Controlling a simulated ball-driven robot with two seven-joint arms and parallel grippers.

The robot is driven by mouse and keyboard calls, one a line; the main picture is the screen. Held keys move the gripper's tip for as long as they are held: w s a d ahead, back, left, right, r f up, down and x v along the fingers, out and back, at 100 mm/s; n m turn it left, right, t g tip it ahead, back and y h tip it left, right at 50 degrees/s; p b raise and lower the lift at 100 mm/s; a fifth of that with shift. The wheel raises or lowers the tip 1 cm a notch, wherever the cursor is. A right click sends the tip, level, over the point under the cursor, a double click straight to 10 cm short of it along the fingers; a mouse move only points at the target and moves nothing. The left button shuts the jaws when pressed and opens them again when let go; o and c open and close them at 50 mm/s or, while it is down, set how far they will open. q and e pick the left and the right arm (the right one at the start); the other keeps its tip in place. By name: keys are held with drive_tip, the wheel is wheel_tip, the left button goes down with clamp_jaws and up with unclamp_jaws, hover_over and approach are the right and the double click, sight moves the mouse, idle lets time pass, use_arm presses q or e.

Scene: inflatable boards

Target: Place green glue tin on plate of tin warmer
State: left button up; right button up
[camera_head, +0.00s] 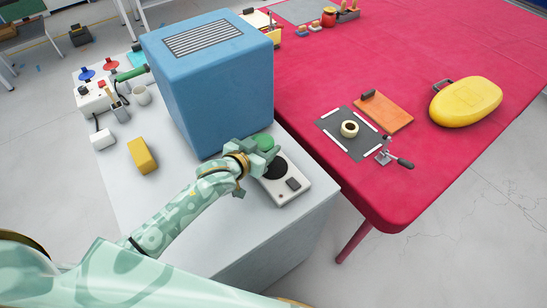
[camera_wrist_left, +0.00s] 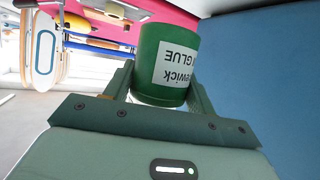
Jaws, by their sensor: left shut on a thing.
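The green glue tin (camera_wrist_left: 165,68) with a white label sits between the fingers of my left gripper (camera_wrist_left: 158,88), which is shut on it. In the head view the tin (camera_head: 264,143) shows as a green top just beyond my left gripper (camera_head: 258,152). The tin warmer (camera_head: 302,186) is a white box with a round dark plate (camera_head: 275,168) and a dark square control on the near end. The tin is at the far edge of the plate; I cannot tell whether it touches it. My right gripper is not in view.
A large blue box (camera_head: 215,80) with a grille stands right behind the warmer on the white bench (camera_head: 120,185). A yellow block (camera_head: 143,156) lies at left. The red table (camera_head: 330,75) holds a tape roll (camera_head: 349,129), a clamp (camera_head: 385,155) and a yellow case (camera_head: 466,101).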

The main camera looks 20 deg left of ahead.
use_arm(q)
drive_tip(key=f, duration=0.1)
drive_tip(key=w+d+f+b, duration=0.1)
drive_tip(key=w+d+f, duration=0.1)
drive_tip(key=shift+w+f, duration=0.1)
drive_tip(key=shift+f, duration=0.15)
drive_tip(key=f+b, duration=0.2)
drive_tip(key=f, duration=0.1)
drive_tip(key=shift+w+d+f, duration=0.15)
drive_tip(key=shift+w+f, duration=0.05)
drive_tip(key=shift+f, duration=0.1)
drive_tip(key=shift+r, duration=0.1)
drive_tip(key=o, duration=1.3)
drive_tip(key=shift+s+f, duration=0.1)
drive_tip(key=shift+f, duration=0.1)
